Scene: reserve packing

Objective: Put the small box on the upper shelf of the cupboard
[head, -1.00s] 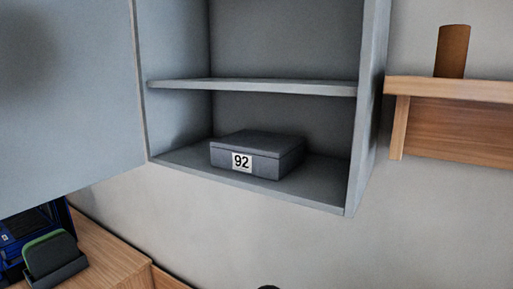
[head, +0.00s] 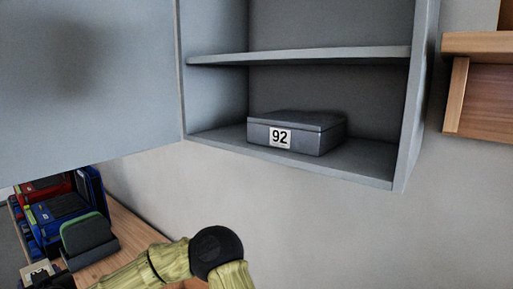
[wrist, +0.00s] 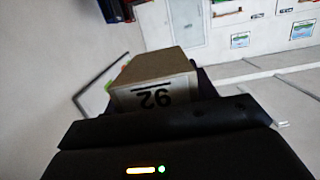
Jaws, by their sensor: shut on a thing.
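The small box (wrist: 155,68) is tan with an upside-down 92 label and is held in my gripper (wrist: 160,116) in the wrist view. The fingers are mostly hidden behind the dark gripper body. A pale boxy thing (head: 38,272) at the bottom left of the head view, by the end of my arm, looks like this same box. The grey cupboard (head: 402,110) stands open in the head view. Its upper shelf (head: 300,56) is bare in the part I see. The gripper is low and to the left, well apart from the cupboard.
A dark grey lidded box (head: 300,132) labelled 92 sits on the cupboard's lower level. The open cupboard door (head: 80,85) fills the upper left. Blue and red cases (head: 60,208) and a green-edged dark item (head: 87,238) stand on a wooden counter. A wooden shelf (head: 485,95) is at right.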

